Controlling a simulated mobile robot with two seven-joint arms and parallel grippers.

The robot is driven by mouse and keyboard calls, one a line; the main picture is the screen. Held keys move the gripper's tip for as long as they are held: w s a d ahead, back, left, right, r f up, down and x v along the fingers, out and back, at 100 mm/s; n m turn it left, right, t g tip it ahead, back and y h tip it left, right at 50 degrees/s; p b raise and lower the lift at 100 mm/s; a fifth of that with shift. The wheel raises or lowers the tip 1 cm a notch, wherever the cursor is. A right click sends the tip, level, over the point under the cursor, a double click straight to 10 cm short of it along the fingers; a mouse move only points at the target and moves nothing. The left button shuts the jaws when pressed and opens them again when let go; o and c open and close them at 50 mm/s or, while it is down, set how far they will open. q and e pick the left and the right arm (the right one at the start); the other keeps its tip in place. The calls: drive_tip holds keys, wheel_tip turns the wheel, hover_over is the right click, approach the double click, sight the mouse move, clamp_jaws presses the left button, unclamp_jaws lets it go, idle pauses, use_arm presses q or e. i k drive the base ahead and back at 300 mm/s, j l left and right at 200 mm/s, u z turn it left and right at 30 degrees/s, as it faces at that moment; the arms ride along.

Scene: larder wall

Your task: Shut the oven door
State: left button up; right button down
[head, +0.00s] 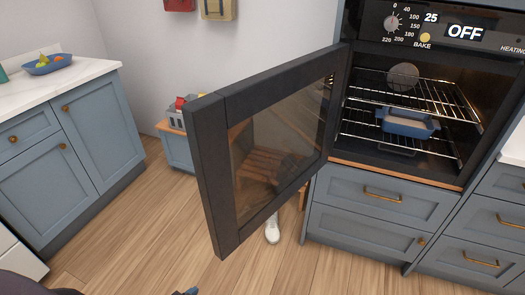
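The oven door (207,165) stands wide open in the head view. It is a dark frame around a glass pane, hinged at the left side of the oven (395,160) and swung out toward me. The oven cavity is uncovered. A small dark and blue tip (187,292) at the bottom edge seems to be the end of my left gripper, mostly cut off and well below the door, apart from it. Its fingers cannot be made out. My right gripper is not in view.
Inside the oven, a blue dish (408,123) sits on a wire rack, and a round item (403,76) stands further up. Blue drawers (365,215) lie below. A blue cabinet (95,140) stands left; the wooden floor between is clear.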

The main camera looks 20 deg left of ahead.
sight(280, 120)
drive_tip(key=k+j+z, duration=0.15)
drive_tip(key=j, duration=0.25)
drive_tip(key=k+j+z, duration=0.1)
drive_tip(key=k+j, duration=0.2)
drive_tip(key=k+j+z, duration=0.1)
drive_tip(key=j, duration=0.2)
drive_tip(key=j+z, duration=0.1)
drive_tip(key=j, duration=0.15)
drive_tip(key=k+j+z, duration=0.1)
drive_tip(key=j, duration=0.2)
drive_tip(key=j+z, duration=0.2)
drive_tip(key=j, duration=0.65)
drive_tip(key=i+j, duration=0.15)
drive_tip(key=j, duration=0.15)
drive_tip(key=i+j+z, duration=0.1)
drive_tip(key=j, duration=0.25)
drive_tip(key=i, duration=0.4)
drive_tip(key=j+u, duration=0.3)
